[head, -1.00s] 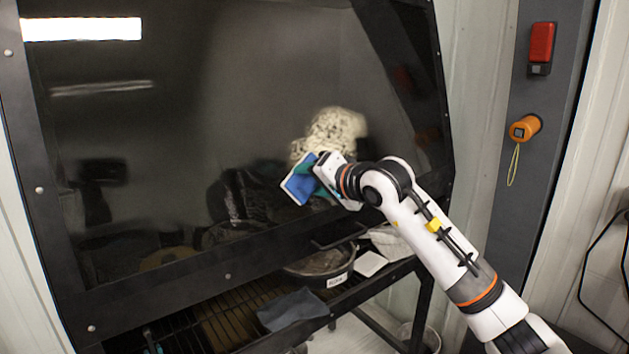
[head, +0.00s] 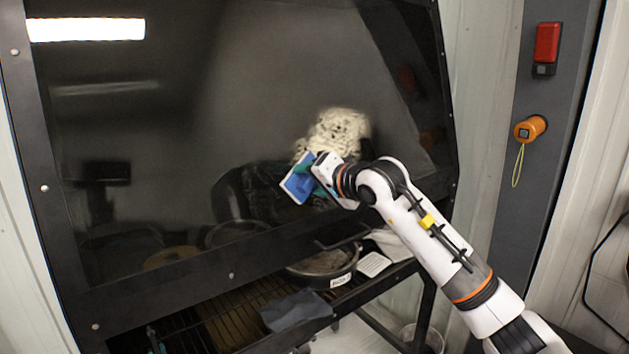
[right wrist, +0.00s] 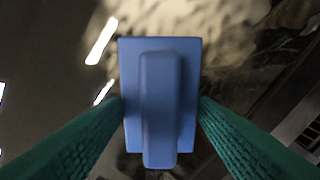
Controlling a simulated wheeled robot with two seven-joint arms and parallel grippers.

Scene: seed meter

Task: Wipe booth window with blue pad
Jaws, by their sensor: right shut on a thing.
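My right gripper (head: 320,175) is shut on the blue pad (head: 298,184) and holds it at the lower right part of the dark booth window (head: 190,120). In the right wrist view the pad (right wrist: 160,65) shows its blue back and raised grip, with my green fingers (right wrist: 160,125) on both sides of the grip. I cannot tell whether the pad's face touches the glass. A pale speckled smear or patch (head: 338,130) shows on the window just above the gripper. My left gripper is not in view.
A black frame (head: 230,276) borders the window. Below it are a wire rack shelf, a grey cloth (head: 296,308) and a dark labelled pan (head: 325,268). An orange device with a hanging cord (head: 530,128) and a red unit (head: 546,45) are on the right post.

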